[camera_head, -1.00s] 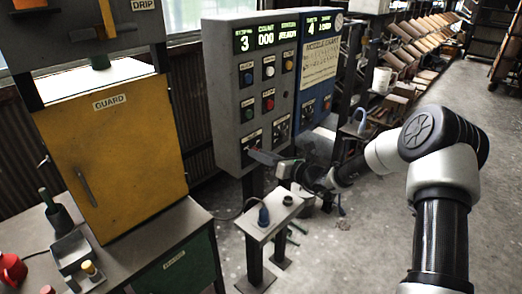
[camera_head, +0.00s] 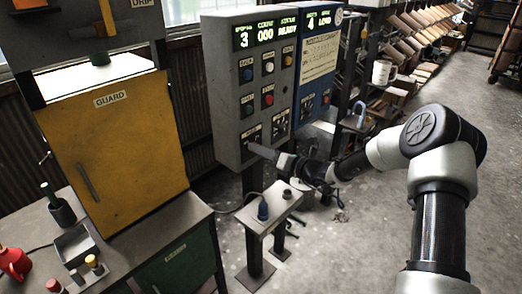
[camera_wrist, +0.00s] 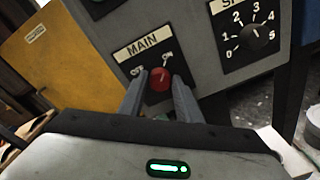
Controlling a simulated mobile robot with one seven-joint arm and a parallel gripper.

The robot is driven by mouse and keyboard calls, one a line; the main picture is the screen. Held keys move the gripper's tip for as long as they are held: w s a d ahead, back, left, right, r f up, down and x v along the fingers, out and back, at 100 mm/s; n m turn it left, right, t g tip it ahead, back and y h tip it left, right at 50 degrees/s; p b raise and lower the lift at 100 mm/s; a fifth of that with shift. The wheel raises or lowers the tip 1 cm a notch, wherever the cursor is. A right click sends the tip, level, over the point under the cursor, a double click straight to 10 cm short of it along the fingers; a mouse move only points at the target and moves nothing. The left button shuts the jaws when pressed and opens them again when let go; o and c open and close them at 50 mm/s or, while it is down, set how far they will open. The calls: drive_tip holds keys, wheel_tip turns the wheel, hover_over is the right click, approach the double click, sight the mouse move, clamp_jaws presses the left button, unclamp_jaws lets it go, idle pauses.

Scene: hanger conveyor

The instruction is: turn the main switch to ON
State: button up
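The main switch, a red knob (camera_wrist: 160,79) on a black plate (camera_wrist: 148,54) labelled MAIN, fills the middle of the wrist view. Marks for OFF at left and ON at right stand above the knob. Which mark it points to is not clear. My gripper (camera_wrist: 161,84) has one finger on each side of the knob, very close to it; whether they press on it I cannot tell. In the head view my gripper (camera_head: 262,152) is at the lower front of the grey control box (camera_head: 226,100), and the knob is hidden there.
A numbered dial (camera_wrist: 257,38) sits right of the switch. Coloured buttons (camera_head: 267,100) are above it, under a lit display reading READY. A small stand (camera_head: 268,216) is below my arm. A yellow guard door (camera_head: 125,150) and bench are at left. Open floor lies right.

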drive_tip(key=shift+o, duration=1.3)
drive_tip(key=shift+d, duration=0.1)
drive_tip(key=v, duration=1.7)
drive_tip(key=shift+s+b, duration=0.15)
drive_tip(key=shift+b, duration=0.15)
drive_tip(key=shift+r, duration=0.1)
